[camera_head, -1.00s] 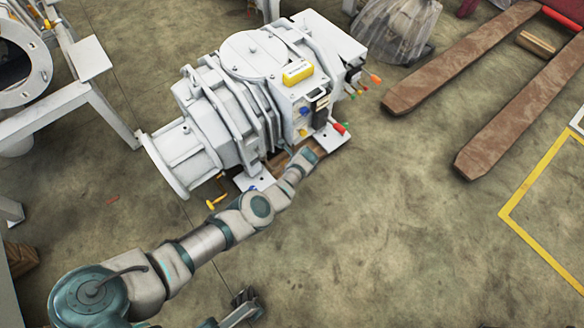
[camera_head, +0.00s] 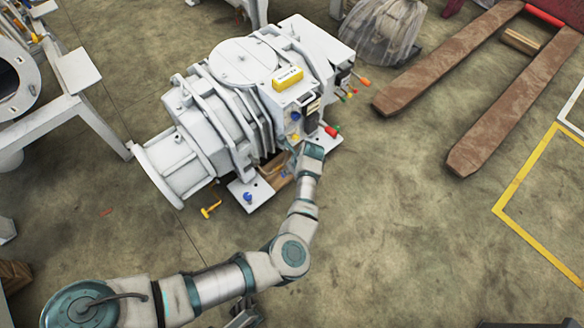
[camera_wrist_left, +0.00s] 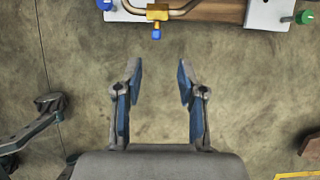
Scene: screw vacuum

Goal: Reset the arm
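My left arm (camera_head: 290,255) comes in from the lower left in the head view and bends up to the front of the pale grey vacuum pump (camera_head: 205,115). Its wrist end (camera_head: 313,150) covers part of the pump's base, and the fingers cannot be made out there. In the left wrist view my left gripper (camera_wrist_left: 160,85) is open and empty above bare floor, with the pump base beyond its fingertips. My right gripper (camera_head: 245,312) shows only partly at the bottom edge of the head view. Dark gripper parts (camera_wrist_left: 45,115) also show at the left of the wrist view.
The base carries a blue knob (camera_wrist_left: 104,4), a yellow valve (camera_wrist_left: 157,12) and a green knob (camera_wrist_left: 304,17). A white frame (camera_head: 75,85) stands at the left. Brown forks (camera_head: 450,58) lie at the upper right. The floor at the lower right is clear.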

